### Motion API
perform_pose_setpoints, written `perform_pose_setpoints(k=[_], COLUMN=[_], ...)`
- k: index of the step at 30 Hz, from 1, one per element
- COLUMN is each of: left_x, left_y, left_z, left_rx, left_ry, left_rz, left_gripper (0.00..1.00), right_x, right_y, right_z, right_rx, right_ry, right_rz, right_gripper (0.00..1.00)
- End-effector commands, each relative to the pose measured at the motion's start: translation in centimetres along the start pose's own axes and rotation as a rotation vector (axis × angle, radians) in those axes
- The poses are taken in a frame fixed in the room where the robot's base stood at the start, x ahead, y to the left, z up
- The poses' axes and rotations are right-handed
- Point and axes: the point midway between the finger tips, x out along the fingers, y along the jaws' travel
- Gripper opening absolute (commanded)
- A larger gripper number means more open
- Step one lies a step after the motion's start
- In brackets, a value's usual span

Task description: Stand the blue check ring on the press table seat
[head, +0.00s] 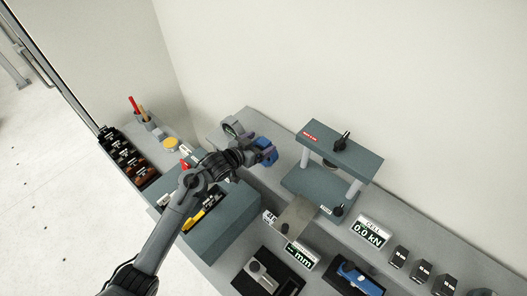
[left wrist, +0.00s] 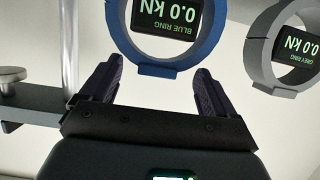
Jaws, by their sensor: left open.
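The blue check ring (head: 268,152) shows in the head view at the end of my left arm, partly covered by the gripper. In the left wrist view the blue ring (left wrist: 208,35) is upside down in the picture, its lettered display reading 0.0 kN. The press (head: 339,150) stands to the right of the gripper, with a top plate, posts and a lower table (head: 305,185). Its seat is not clearly seen. My right gripper is not in view.
A grey ring (head: 232,129) stands just behind my left gripper, also at right in the left wrist view (left wrist: 258,50). A teal box (head: 215,232) with tools lies under my arm. Digital readouts (head: 369,231), a blue tool (head: 358,278) and dark blocks (head: 421,270) occupy the front bench.

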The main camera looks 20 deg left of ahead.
Motion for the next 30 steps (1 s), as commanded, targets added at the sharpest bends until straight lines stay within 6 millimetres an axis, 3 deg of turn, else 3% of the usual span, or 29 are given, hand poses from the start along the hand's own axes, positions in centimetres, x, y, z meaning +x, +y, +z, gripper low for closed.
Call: perform_pose_setpoints(k=[9, 20, 30], left_x=[3.5, 4.1, 4.1], left_y=[-0.1, 0.0, -0.1], left_z=[0.1, 0.1, 0.2], left_rx=[-0.001, 0.0, 0.0], left_ry=[0.0, 0.001, -0.001], left_rz=[0.001, 0.001, 0.0], left_gripper=[0.89, 0.89, 0.39], right_x=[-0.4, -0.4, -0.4], right_y=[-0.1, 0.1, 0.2], right_z=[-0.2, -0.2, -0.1], right_rx=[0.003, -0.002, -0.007], right_ry=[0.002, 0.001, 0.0], right_rz=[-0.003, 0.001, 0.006], right_gripper=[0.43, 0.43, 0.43])
